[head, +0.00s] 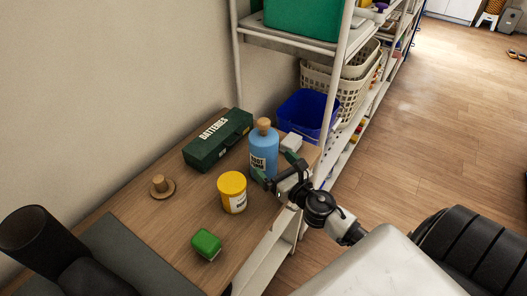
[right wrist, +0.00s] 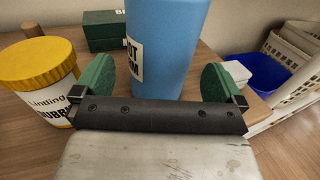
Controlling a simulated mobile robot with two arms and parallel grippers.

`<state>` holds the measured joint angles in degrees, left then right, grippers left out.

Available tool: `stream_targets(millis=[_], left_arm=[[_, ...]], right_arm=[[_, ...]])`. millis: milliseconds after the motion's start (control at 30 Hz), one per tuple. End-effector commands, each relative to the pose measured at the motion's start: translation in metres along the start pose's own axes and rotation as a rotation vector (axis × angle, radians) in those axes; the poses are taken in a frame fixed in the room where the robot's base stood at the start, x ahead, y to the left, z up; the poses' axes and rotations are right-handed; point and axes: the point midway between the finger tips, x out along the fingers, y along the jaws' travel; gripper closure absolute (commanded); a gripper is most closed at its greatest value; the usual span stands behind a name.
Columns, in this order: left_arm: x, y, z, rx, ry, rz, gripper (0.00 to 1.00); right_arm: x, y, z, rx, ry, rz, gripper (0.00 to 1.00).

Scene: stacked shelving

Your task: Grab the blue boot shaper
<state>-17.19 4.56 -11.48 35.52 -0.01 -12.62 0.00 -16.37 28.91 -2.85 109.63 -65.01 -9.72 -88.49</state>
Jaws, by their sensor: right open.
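The blue boot shaper (head: 263,147) is a blue bottle-shaped thing with a wooden knob on top and a pale label, partly readable. It stands upright on the wooden tabletop. My right gripper (head: 278,171) is at its near right side, low down. In the right wrist view the blue body (right wrist: 166,45) rises between the two green fingertips of my open right gripper (right wrist: 157,82). Gaps show on both sides, so it is not gripped. How deep it sits between the fingers is hard to tell. My left gripper is not in view.
A yellow tub (head: 232,191) stands close left of the shaper. A dark green batteries box (head: 218,139) lies behind. A small white block (head: 291,142), a green block (head: 206,244) and a wooden knob (head: 161,187) are around. A blue bin (head: 304,114) sits beyond the table's end.

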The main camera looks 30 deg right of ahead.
Motion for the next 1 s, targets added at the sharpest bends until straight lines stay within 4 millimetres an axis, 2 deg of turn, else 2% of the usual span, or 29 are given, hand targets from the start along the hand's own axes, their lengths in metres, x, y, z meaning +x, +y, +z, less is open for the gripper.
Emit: stream_targets(millis=[167,433,733,1000], left_arm=[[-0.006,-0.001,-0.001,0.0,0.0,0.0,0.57],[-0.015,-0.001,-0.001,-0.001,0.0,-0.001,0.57],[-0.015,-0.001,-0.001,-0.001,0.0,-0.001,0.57],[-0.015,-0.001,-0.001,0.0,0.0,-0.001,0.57]], right_arm=[[0.013,-0.001,0.003,0.002,-0.002,-0.001,0.0],[0.05,-0.002,0.004,0.005,-0.001,-0.002,0.0],[0.055,-0.001,0.002,0.004,0.001,-0.001,0.0],[0.055,-0.001,0.002,0.004,0.001,-0.001,0.4]])
